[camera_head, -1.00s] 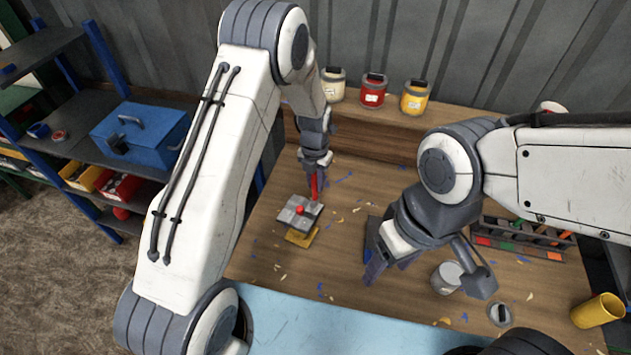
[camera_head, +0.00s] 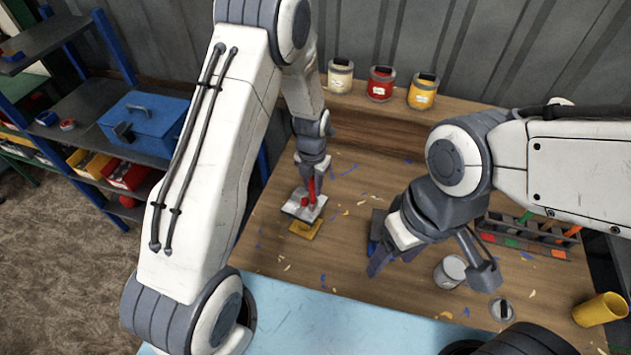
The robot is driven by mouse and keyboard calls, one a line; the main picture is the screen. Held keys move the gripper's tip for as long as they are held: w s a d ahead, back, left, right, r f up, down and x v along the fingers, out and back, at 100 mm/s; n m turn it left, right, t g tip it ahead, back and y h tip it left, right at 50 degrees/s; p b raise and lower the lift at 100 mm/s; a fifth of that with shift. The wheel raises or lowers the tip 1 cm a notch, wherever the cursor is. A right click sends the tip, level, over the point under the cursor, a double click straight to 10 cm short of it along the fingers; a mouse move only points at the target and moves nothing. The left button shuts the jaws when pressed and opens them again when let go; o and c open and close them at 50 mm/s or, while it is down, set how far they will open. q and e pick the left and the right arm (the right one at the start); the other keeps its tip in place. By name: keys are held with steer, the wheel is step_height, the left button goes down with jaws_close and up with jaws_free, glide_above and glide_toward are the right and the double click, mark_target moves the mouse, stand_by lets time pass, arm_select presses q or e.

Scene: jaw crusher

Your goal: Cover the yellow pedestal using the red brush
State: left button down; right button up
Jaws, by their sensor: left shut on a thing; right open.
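The yellow pedestal (camera_head: 306,230) is a small yellow block on the wooden table. A grey plate-like part (camera_head: 291,208) with a small red knob (camera_head: 304,202) sits over it and hides most of it. My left gripper (camera_head: 312,176) is shut on the red brush (camera_head: 311,189), which points down at the plate's right side. Whether the bristles touch the plate is too small to tell. My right gripper (camera_head: 382,260) is open and empty, to the right of the pedestal; a dark block with blue is partly hidden behind it.
White, red and yellow paint cans (camera_head: 381,84) stand on the back ledge. An open grey can (camera_head: 450,270), a lid (camera_head: 501,309), a yellow cup (camera_head: 599,309) and a rack (camera_head: 530,238) are at the right. Blue and tan chips litter the table. A blue toolbox (camera_head: 146,122) is on the left shelf.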

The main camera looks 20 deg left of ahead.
arm_select(q)
steer(key=shift+w+d, duration=0.2)
steer(key=shift+w, duration=0.5)
steer(key=w, duration=0.3)
steer(key=shift+w+d+r, duration=0.1)
steer(key=shift+d+r, duration=0.05)
steer(key=shift+d, duration=0.2)
step_height(320, 180, up, 5)
steer(key=p, duration=0.3)
stand_by(0.3)
stand_by(1.0)
